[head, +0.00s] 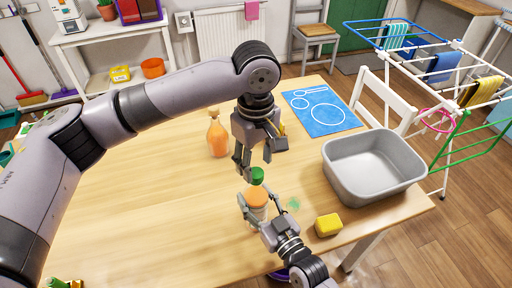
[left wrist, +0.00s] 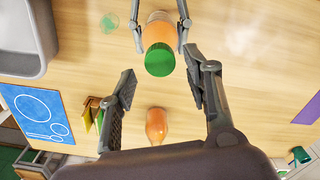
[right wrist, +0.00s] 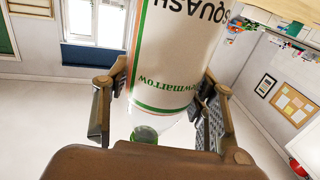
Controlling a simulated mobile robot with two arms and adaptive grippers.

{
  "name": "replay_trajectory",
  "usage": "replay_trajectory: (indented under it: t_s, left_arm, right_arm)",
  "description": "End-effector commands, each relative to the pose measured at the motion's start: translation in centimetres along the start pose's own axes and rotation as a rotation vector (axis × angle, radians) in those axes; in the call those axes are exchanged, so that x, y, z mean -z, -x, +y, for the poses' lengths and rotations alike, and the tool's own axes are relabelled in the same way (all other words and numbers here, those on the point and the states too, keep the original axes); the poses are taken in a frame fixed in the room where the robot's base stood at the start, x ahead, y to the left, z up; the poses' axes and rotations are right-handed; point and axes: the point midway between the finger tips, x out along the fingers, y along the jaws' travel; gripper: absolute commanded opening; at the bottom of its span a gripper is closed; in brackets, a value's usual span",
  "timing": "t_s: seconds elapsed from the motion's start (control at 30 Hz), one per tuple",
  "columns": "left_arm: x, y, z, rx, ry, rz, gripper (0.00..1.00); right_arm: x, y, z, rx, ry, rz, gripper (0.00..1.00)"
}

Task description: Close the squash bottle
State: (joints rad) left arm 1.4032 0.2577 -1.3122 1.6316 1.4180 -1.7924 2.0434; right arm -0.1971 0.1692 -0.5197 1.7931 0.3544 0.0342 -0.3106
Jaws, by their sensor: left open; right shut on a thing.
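The squash bottle (head: 257,214) has a white label, orange contents and a green cap (head: 257,175) at its top. My right gripper (head: 256,205) is shut around the bottle's body. The label fills much of the right wrist view (right wrist: 175,55), between the fingers. My left gripper (head: 254,164) is above the bottle, open and empty, pointing down. In the left wrist view the cap (left wrist: 160,60) lies just beyond the open fingertips (left wrist: 160,80), apart from them. I cannot tell how tightly the cap sits on the bottle.
An orange bottle (head: 217,138) stands left of my left gripper. A grey basin (head: 400,192) and a yellow sponge (head: 327,225) are to the right. A blue mat (head: 320,110) lies at the back. The table's left side is mostly clear.

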Motion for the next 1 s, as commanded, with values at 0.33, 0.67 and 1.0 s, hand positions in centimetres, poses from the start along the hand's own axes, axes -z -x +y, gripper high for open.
replay_trajectory:
  t_s: [0.33, 0.67, 1.0]
  left_arm:
    - [0.0, -3.3, 0.0, 0.000, -0.001, 0.000, 0.46]
    - [0.0, -3.4, 0.0, -0.001, -0.001, 0.000, 0.42]
    - [0.0, -3.4, 0.0, -0.001, -0.001, 0.000, 0.20]
  right_arm:
    - [0.0, 0.0, 0.0, 0.000, 0.001, 0.000, 0.00]
    - [0.0, 0.0, 0.0, 0.000, 0.001, 0.000, 0.00]
    - [0.0, 0.0, 0.0, 0.000, 0.001, 0.000, 0.00]
